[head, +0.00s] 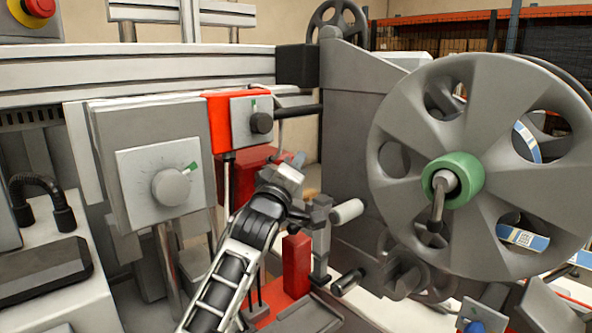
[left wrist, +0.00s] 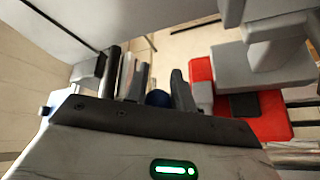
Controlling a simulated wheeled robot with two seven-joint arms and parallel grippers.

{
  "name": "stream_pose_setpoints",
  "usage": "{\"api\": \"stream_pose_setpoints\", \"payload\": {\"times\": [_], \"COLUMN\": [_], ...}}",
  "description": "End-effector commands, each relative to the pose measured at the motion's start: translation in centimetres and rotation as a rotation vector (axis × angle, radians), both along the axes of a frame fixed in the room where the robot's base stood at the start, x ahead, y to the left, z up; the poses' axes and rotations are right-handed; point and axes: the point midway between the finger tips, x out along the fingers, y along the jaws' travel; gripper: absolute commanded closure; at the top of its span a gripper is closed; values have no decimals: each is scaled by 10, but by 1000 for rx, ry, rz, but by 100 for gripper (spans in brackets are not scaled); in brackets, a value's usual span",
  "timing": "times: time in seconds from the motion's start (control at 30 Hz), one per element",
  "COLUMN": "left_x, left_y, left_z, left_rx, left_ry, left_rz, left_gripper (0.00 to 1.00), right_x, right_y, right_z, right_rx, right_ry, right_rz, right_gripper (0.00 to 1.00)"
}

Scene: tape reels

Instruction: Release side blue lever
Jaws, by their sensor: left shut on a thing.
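The blue lever shows in the left wrist view as a dark blue rounded knob (left wrist: 157,98), partly covered by the gripper's edge. My left gripper (left wrist: 155,88) has a finger on each side of the knob and is shut on it. In the head view my left arm reaches up from the bottom, in front of the red and grey machine parts. Its wrist hides the lever and most of the fingers there. My right gripper is in neither view.
A large grey reel (head: 408,175) with a green hub (head: 455,178) stands at the right. A red block (head: 297,262) is close beside my arm.

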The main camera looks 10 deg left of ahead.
Motion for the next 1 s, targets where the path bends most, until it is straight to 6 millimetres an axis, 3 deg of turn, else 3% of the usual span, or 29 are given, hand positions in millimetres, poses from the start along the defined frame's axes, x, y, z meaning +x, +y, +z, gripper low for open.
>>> {"api": "stream_pose_setpoints", "payload": {"times": [0.03, 0.3, 0.97, 1.0], "left_x": [2, 7, 10, 10], "left_y": [8, 16, 18, 18], "left_z": [9, 18, 14, 14], "left_rx": [3, 8, 8, 8], "left_ry": [-6, -4, 8, 10], "left_rz": [14, 18, 18, 18], "left_gripper": [100, 100, 100, 71], "right_x": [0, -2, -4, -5], "right_y": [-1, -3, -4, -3], "right_z": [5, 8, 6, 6], "right_rx": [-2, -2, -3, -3], "right_ry": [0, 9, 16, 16], "right_rz": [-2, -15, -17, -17], "right_gripper": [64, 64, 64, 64]}}
